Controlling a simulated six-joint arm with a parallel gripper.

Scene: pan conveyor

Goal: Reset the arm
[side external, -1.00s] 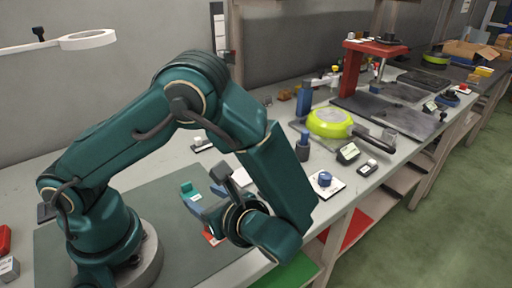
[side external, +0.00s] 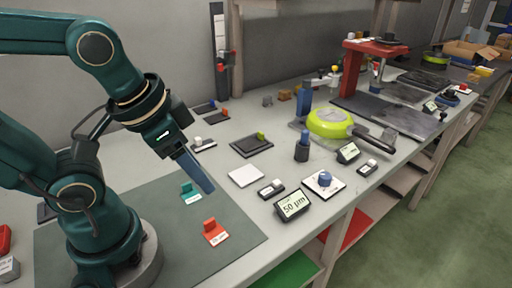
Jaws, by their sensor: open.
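My green arm is bent on the left of the side external view. My gripper (side external: 203,184) points down and to the right above the dark green mat (side external: 165,238). Its jaws are open and I see nothing held between them. The near finger largely hides the far one. A teal labelled piece (side external: 188,189) is on the mat, close to the gripper in the picture. A red labelled piece (side external: 211,229) is on the mat nearer the front.
A display reading 50 µm (side external: 292,205) stands near the bench's front edge. A white plate with a blue knob (side external: 324,183) lies right of it. A yellow-green pan (side external: 331,122) is further back, before a red press (side external: 352,68). Blank wall stands behind.

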